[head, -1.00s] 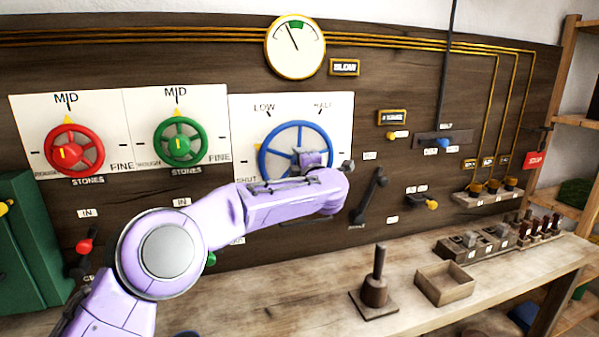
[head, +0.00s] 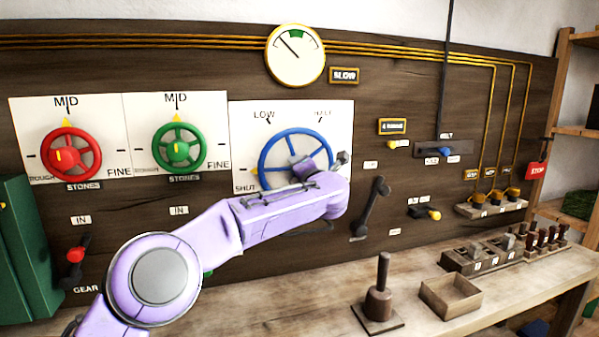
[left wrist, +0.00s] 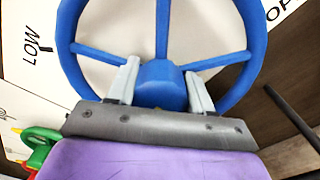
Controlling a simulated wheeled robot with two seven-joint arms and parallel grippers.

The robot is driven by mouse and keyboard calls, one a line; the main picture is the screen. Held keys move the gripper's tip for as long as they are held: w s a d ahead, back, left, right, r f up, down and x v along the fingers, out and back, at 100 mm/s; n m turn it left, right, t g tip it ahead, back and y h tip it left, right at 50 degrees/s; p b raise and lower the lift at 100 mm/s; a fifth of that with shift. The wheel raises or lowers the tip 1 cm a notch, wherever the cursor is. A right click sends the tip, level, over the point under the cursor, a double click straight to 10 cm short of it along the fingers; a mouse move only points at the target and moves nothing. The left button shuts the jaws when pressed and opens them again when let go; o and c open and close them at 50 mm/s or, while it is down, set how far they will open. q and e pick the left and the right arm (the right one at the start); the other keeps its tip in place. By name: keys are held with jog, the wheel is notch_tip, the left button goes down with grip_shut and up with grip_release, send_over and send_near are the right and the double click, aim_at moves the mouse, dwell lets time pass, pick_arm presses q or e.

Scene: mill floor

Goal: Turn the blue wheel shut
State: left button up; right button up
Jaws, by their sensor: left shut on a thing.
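The blue wheel (head: 292,132) is mounted on a white plate marked SHUT, LOW and HALF. A yellow pointer (head: 254,179) shows at the wheel's lower left, beside the SHUT mark. My left gripper (head: 306,165) is at the wheel's middle, and the arm hides the wheel's lower part. In the left wrist view, the two pale fingers of my left gripper (left wrist: 163,82) stand on either side of the blue hub (left wrist: 158,88) and are shut on it. The spokes and rim of the blue wheel (left wrist: 162,25) show around them. My right gripper is not in view.
A round gauge (head: 295,55) above has its needle left of the green band. Red (head: 71,168) and green (head: 178,160) wheels are to the left. A dark crank lever (head: 371,208) is close right of my arm. A post (head: 380,290) and an open box (head: 450,296) stand on the bench.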

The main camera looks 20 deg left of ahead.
pick_arm(q)
jog(key=shift+a+r, duration=0.1)
jog(key=shift+r, duration=0.1)
jog(key=o, duration=0.9)
jog(key=shift+o, duration=0.7)
jog(key=shift+f, duration=0.15)
jog(key=b+v, duration=0.3)
jog(key=v, duration=0.7)
jog(key=shift+s+d+b, duration=0.2)
jog(key=shift+s+b, duration=0.05)
jog(key=shift+b, duration=0.15)
